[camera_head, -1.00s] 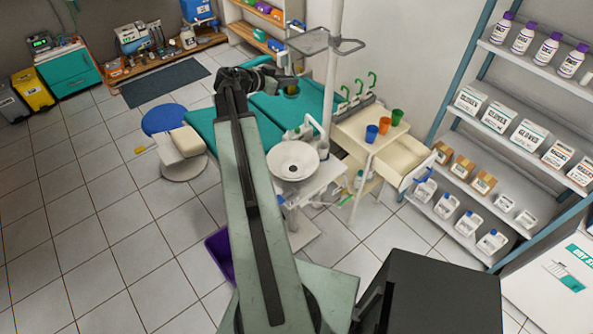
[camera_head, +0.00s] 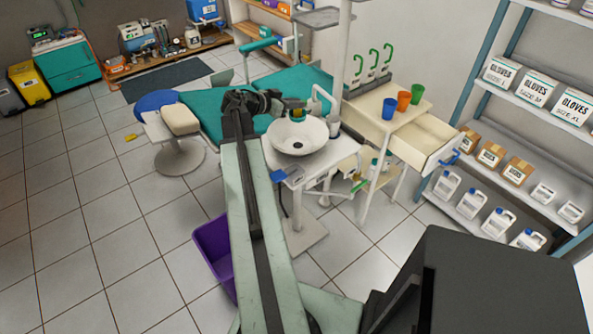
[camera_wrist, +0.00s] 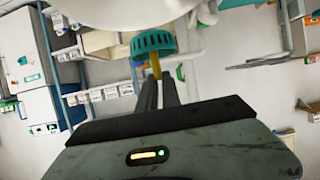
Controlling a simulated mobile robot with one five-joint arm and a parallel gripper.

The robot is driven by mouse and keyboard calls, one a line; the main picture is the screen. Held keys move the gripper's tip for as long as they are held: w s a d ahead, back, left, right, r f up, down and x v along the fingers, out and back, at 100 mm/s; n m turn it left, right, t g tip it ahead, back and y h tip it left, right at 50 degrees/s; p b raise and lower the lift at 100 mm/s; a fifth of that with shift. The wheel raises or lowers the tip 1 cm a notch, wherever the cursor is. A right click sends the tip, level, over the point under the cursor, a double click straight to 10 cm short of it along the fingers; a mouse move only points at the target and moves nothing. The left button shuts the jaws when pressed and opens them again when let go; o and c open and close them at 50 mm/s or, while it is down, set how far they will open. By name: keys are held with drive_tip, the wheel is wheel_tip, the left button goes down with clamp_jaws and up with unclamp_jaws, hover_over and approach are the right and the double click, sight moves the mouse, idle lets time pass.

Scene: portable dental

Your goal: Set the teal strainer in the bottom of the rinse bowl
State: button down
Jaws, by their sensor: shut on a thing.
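My gripper (camera_head: 285,106) is shut on the teal strainer (camera_wrist: 152,42), which shows in the wrist view as a teal slotted ring at the fingertips with a yellow stem between the jaws. In the head view the strainer (camera_head: 298,114) is a small teal and yellow shape at the far left rim of the white rinse bowl. The rinse bowl (camera_head: 317,137) is a round white basin with a dark drain in its middle. My gripper is on the bowl's far left side; whether the strainer is inside the rim I cannot tell.
A white spout (camera_head: 319,92) stands behind the bowl. Blue, orange and green cups (camera_head: 404,100) stand on the cabinet to the right, with an open drawer (camera_head: 426,137). A purple bin (camera_head: 217,252) is on the floor. Teal chair padding (camera_head: 204,108) lies beyond the arm.

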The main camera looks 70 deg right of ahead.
wheel_tip(320, 180, down, 13)
drive_tip(key=b, duration=1.1)
drive_tip(key=shift+r+p, duration=0.2)
drive_tip(key=shift+p, duration=0.1)
drive_tip(key=shift+f, duration=0.25)
drive_tip(key=c, duration=1.5)
unclamp_jaws()
drive_tip(key=shift+c, duration=0.2)
drive_tip(key=shift+r, duration=0.2)
